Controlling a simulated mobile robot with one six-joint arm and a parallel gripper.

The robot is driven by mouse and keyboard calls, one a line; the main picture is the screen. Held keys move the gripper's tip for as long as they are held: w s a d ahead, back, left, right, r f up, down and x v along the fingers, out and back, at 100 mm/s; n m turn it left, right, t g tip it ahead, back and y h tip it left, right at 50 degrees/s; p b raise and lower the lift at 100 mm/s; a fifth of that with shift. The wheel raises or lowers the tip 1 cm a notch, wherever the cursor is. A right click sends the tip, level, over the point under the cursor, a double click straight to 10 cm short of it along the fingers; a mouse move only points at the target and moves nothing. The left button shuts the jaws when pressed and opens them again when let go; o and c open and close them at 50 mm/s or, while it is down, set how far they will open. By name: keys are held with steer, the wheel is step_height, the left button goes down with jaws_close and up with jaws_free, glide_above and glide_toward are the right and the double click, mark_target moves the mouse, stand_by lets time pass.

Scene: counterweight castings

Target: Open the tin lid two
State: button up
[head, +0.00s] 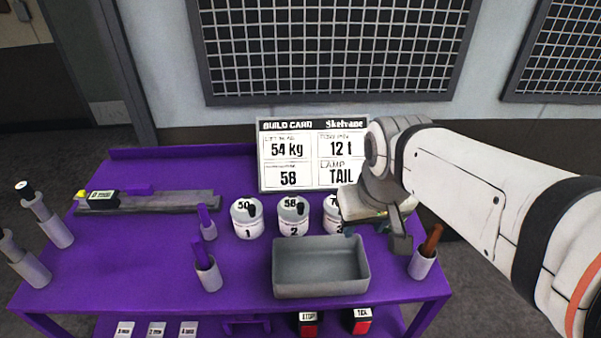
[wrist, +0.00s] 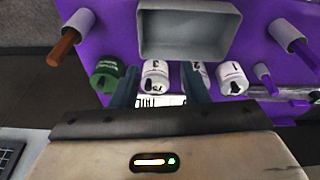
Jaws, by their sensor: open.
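Tin two (head: 292,218) is a white tin with a white lid marked 58 and a small dark knob. It stands upright, lid on, in the middle of a row, between tin one (head: 247,219) and tin three (head: 333,217). My gripper (head: 366,227) is open and empty, above and to the right of tin two, near tin three, which it partly hides. In the wrist view, tin three (wrist: 155,72) shows between the fingers. Tin two (wrist: 200,72) is partly hidden behind one finger, with tin one (wrist: 232,78) beyond it.
An empty grey tray (head: 320,285) stands in front of the tins. A build card (head: 313,188) stands behind them. A green tin (wrist: 107,73) shows in the wrist view. Cups with handles (head: 207,274) stand left of the tray, another (head: 422,265) right.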

steer(key=w+a+f+n+g+b, duration=0.25)
steer(key=w+a+n+b, duration=0.2)
steer(key=w, duration=0.65)
steer(key=n+b, duration=0.3)
steer(key=n, duration=0.2)
glide_above(300, 204)
steer(key=shift+g, duration=0.25)
step_height(300, 204, down, 5)
steer(key=shift+s+d+f, duration=0.15)
steer(key=shift+f, duration=0.3)
steer(key=shift+a+f, duration=0.2)
steer(key=shift+f, duration=0.15)
step_height(300, 204, down, 7)
steer(key=shift+r, duration=0.15)
steer(key=shift+c, duration=0.3)
jaws_close()
